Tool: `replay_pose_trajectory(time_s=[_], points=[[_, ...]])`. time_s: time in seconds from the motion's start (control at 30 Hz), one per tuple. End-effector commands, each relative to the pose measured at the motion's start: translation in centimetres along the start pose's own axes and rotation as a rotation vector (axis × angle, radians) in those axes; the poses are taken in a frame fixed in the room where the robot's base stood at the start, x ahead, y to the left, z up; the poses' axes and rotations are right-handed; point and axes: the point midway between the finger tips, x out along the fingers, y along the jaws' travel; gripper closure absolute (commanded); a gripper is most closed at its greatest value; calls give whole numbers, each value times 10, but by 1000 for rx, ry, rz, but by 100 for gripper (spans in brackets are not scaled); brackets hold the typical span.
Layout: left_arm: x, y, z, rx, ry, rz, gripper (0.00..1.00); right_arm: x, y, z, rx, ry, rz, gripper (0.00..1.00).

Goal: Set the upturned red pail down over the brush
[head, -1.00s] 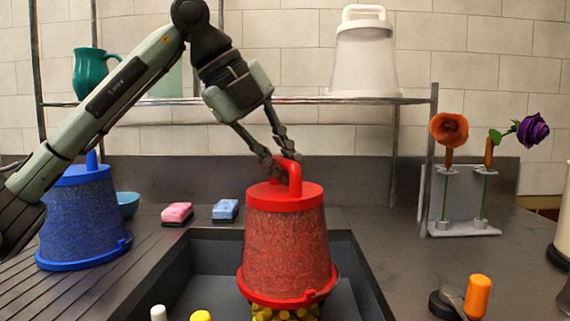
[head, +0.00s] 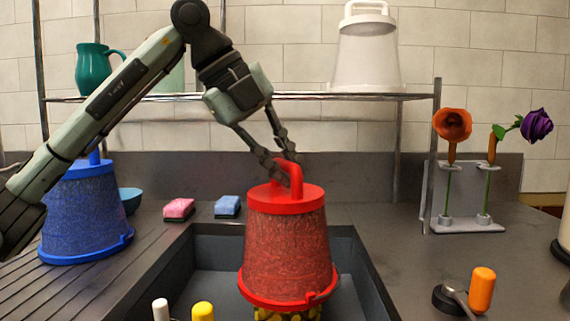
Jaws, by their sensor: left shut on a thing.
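The upturned red pail (head: 287,245) hangs in the middle of the head view, over the dark sink, with its closed end and handle on top and its wide rim below. My left gripper (head: 284,172) is at the pail's red top handle and is shut on it. A yellow, knobbly thing (head: 285,315) shows just under the pail's rim; its upper part is hidden and I cannot tell what it is. An orange-handled thing (head: 481,290) with a dark round base stands on the counter at right. I cannot tell for sure which thing is the brush. My right gripper is out of view.
A blue upturned pail (head: 84,215) stands at left; a white one (head: 367,55) is on the shelf (head: 300,97). Pink (head: 179,209) and blue (head: 227,207) sponges lie behind the sink (head: 353,262). White (head: 160,309) and yellow (head: 202,311) knobs show in front. Flowers (head: 452,126) stand at right.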

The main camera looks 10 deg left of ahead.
Motion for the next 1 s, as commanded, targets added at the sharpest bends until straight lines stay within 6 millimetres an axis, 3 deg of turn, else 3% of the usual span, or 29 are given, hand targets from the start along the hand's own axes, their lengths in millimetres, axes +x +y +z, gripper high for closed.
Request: replay_pose_trajectory(time_s=[1.0], points=[[21, 13, 0, 1, -1, -2, 100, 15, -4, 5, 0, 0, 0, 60]])
